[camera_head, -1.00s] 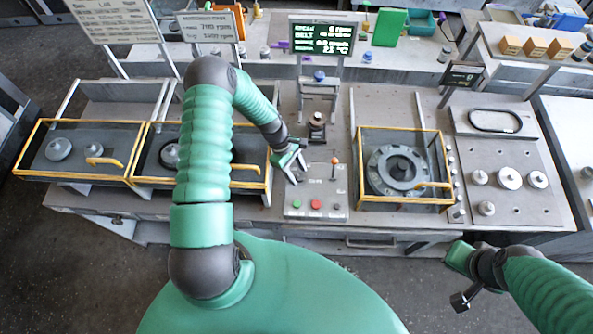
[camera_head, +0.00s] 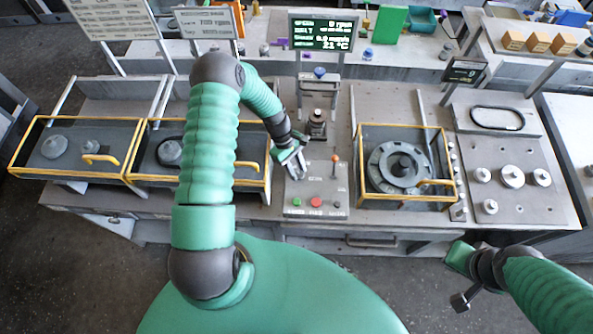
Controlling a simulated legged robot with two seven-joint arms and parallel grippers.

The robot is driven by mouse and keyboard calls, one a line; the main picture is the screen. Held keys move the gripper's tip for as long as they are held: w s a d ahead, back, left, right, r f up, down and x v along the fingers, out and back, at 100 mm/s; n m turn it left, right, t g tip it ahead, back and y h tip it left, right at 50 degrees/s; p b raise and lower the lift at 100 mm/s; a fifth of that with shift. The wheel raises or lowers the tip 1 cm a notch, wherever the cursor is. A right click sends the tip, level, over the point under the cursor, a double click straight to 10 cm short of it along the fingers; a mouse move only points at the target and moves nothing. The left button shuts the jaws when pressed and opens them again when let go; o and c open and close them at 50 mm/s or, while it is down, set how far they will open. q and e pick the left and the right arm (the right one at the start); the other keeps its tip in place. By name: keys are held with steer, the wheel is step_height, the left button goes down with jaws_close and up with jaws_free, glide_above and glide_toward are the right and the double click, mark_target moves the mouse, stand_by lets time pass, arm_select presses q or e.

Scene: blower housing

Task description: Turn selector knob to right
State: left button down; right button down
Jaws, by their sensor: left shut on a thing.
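The control panel (camera_head: 322,190) is a grey plate in the middle of the bench. It carries a green button (camera_head: 297,202), a red button (camera_head: 316,202), a dark button (camera_head: 336,204) and an upright lever with an orange tip (camera_head: 335,159). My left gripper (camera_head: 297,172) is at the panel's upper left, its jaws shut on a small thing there. The selector knob is not clearly visible; the jaws cover that spot. My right gripper (camera_head: 458,280) is low at the right, in front of the bench and away from the panel; its jaws are not clear.
Yellow-framed guards (camera_head: 75,180) stand at the left, and another (camera_head: 405,200) surrounds a round housing (camera_head: 398,166) on the right. A display (camera_head: 323,34) stands behind the panel. The lever stands close to the right of my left gripper.

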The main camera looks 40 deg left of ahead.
arm_select(q)
steer(key=m+b, duration=0.2)
steer(key=m+g+b, duration=0.1)
steer(key=m, duration=0.1)
steer(key=shift+w+f+m+y+b, duration=0.15)
steer(key=shift+w+m+y+b, duration=0.15)
steer(key=shift+w+y+b, duration=0.1)
steer(key=m+g+b, duration=0.1)
steer(key=m, duration=0.2)
steer(key=shift+w+d+y+b, duration=0.1)
steer(key=shift+d+y+b, duration=0.05)
steer(key=shift+y+b, duration=0.25)
steer(key=shift+w+d+r+m+g+y+b, duration=0.1)
steer(key=shift+r+m+g+y+b, duration=0.1)
steer(key=shift+m, duration=0.3)
steer(key=shift+r+m+g+y+b, duration=0.1)
steer(key=shift+m+g+b, duration=0.1)
steer(key=shift+m, duration=0.3)
steer(key=c, duration=1.1)
jaws_free()
steer(key=shift+f, duration=0.1)
steer(key=shift+o, duration=0.2)
